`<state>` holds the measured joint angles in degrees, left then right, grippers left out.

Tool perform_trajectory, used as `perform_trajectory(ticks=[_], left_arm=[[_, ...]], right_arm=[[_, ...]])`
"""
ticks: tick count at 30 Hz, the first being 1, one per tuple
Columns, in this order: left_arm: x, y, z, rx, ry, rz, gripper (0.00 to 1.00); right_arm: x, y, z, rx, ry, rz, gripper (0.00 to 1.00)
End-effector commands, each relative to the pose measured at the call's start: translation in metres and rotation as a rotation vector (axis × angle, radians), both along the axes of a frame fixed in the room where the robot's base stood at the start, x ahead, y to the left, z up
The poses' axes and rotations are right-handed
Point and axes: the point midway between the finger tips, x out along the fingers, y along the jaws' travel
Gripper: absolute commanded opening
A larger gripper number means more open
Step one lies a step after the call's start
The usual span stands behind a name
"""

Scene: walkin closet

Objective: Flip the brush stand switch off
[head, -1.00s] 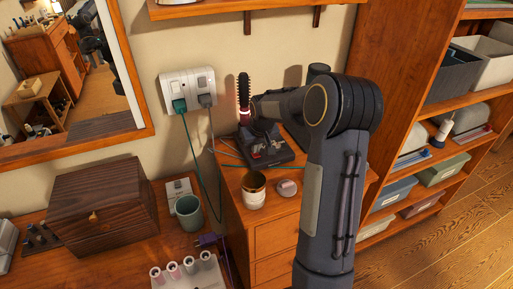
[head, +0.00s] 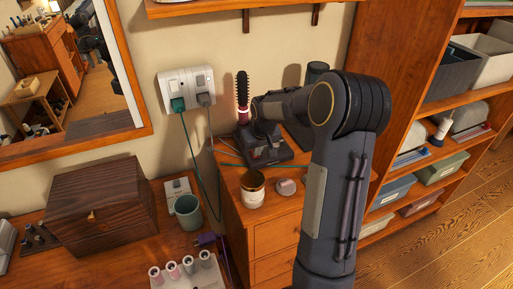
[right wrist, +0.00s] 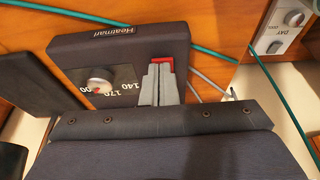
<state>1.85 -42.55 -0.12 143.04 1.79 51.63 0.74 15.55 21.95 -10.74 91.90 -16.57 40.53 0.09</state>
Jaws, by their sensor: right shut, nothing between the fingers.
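The brush stand (head: 284,154) is a dark base on the small wooden cabinet, with a round brush (head: 242,92) upright at its back left. In the right wrist view the stand (right wrist: 115,42) shows a grey dial (right wrist: 98,84) with temperature numbers. A red switch (right wrist: 167,64) is beside the dial, partly hidden behind my fingertips. My right gripper (right wrist: 158,72) is shut and empty, its tips at the switch; I cannot tell whether they touch it. In the head view my right gripper (head: 262,142) is over the stand. The switch's position is not clear. My left gripper is not in view.
A cup (head: 252,190) and a small round pink item (head: 286,187) stand in front of the stand. A wall outlet (head: 187,88) with plugged cables is behind left. A wooden box (head: 100,205) and a green cup (head: 188,212) are on the left table. Shelves stand right.

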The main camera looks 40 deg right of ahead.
Motion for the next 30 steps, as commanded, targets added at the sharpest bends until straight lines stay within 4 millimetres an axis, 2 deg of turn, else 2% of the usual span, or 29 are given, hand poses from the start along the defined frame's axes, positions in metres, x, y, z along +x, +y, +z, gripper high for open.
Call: perform_trajectory(ticks=[1, 5, 7, 12, 16, 21, 30], left_arm=[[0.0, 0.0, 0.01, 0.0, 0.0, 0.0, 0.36], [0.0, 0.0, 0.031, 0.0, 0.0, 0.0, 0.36], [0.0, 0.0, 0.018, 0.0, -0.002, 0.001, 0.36], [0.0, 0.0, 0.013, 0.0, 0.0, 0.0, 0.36], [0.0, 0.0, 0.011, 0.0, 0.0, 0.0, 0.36], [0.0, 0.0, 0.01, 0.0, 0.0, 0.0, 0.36], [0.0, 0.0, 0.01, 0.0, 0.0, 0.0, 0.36]], right_arm=[[0.001, 0.0, 0.014, -0.002, -0.005, 0.001, 0.0], [0.002, 0.0, 0.046, -0.005, -0.015, 0.002, 0.0], [-0.002, 0.002, 0.054, -0.006, -0.021, 0.002, 0.0], [-0.014, 0.006, 0.092, -0.008, -0.025, 0.002, 0.0], [-0.022, 0.008, 0.114, -0.008, -0.024, 0.003, 0.0], [-0.027, 0.01, 0.129, -0.008, -0.022, 0.002, 0.0], [-0.028, 0.01, 0.133, -0.007, -0.02, 0.002, 0.0]])
